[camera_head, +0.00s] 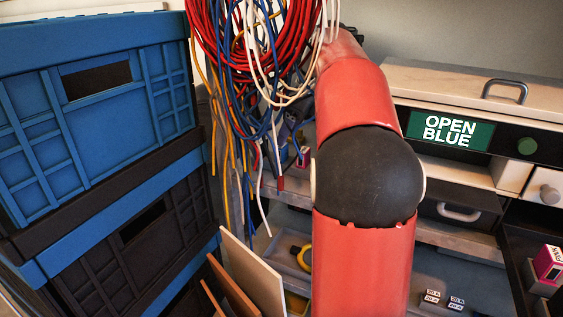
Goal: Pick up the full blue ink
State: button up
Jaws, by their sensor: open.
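I cannot make out a full blue ink in this view. A pink cartridge (548,263) with a white label stands at the right edge; its lettering is sideways and hard to read. A small pinkish item (302,156) shows behind the hanging wires, partly hidden by my arm; I cannot tell what it is. A green sign (449,130) reading "OPEN BLUE" is on the front of the printer-like unit (470,85) at the right. My red arm with its black joint rises through the middle and blocks much of the bench. My gripper is not visible.
Blue and black crates (95,120) are stacked at the left. Red, blue, white and yellow wires (260,50) hang beside my arm. Boards (252,272) lean at the bottom. A yellow-and-black item (303,257) lies on the grey bench. Small labelled blocks (443,299) sit at the lower right.

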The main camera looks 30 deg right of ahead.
aim_at(282, 156)
jog(key=shift+b+x, duration=0.6)
jog(key=shift+x, duration=2.1)
jog(key=shift+c, duration=0.2)
jog(key=c, duration=1)
jog(key=shift+r, duration=0.15)
